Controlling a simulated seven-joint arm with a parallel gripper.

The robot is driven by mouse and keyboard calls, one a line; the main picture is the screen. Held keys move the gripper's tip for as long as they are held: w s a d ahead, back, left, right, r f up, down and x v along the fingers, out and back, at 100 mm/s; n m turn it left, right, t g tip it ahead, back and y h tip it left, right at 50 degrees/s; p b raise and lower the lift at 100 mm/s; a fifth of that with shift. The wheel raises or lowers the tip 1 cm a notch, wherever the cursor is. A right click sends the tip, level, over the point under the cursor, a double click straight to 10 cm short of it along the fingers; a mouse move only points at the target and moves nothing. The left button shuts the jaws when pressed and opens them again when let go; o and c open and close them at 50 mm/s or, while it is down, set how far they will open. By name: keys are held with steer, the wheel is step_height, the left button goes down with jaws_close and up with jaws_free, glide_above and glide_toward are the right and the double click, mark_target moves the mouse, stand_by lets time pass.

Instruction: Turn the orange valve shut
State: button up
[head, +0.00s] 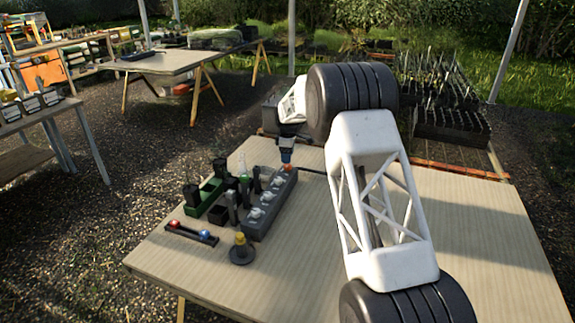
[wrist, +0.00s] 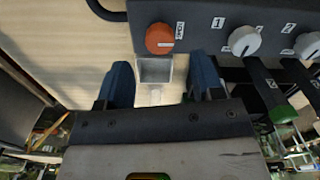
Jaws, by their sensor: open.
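The orange valve (wrist: 160,39) is a round knob with a white label strip, at the end of a dark grey valve block (wrist: 198,14). In the head view the orange valve (head: 288,168) is at the block's far end, partly under my gripper. My gripper (wrist: 161,80) has two blue fingers, apart with nothing between them. In the wrist view the fingertips lie just below the orange valve, not around it. My gripper also shows in the head view (head: 287,158), pointing down by the block's far end.
White numbered knobs (wrist: 245,41) line the same block beside the orange valve. A green rack (head: 205,197) with dark pots, a bar with red and blue balls (head: 191,233) and a yellow-topped piece (head: 241,250) stand nearby. The table's right side is bare under my arm.

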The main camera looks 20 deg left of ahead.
mark_target(288, 168)
steer(key=shift+f, duration=2.35)
steer(key=shift+c, duration=0.4)
steer(key=c, duration=0.8)
steer(key=shift+c, duration=0.2)
